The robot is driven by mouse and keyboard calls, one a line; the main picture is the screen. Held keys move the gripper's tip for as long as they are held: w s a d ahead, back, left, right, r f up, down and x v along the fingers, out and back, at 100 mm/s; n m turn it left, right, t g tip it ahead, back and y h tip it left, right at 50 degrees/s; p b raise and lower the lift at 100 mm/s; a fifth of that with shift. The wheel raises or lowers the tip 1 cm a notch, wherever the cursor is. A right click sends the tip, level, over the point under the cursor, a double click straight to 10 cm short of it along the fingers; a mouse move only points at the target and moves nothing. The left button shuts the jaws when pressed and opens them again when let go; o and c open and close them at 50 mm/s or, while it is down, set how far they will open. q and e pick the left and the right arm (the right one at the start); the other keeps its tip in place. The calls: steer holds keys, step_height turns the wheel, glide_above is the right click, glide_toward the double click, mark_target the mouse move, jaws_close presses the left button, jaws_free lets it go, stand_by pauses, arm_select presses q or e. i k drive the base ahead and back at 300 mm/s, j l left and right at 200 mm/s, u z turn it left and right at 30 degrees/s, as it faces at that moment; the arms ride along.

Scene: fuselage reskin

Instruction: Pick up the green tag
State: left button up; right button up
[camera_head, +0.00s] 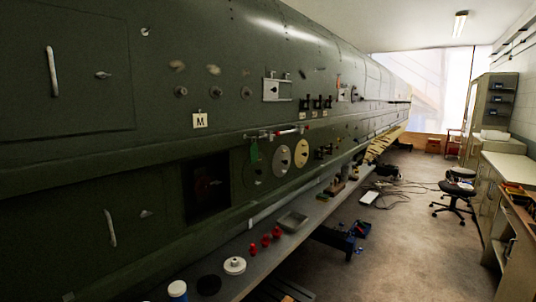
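The green tag (254,151) is small and hangs against the dark green fuselage side (180,60), near the left end of a short rail (262,136). A round grey disc (282,159) and a cream disc (301,153) sit to its right on the panel. Neither of my grippers shows in the head view, so nothing is seen touching the tag.
A long grey bench (262,268) runs below the fuselage. It bears a grey tray (291,221), several red parts (265,241), a white round part (234,265) and a black disc (209,285). Floor to the right is open up to an office chair (456,190).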

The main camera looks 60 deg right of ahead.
mark_target(253, 149)
steer(key=l+z, duration=0.2)
steer(key=z, duration=1.55)
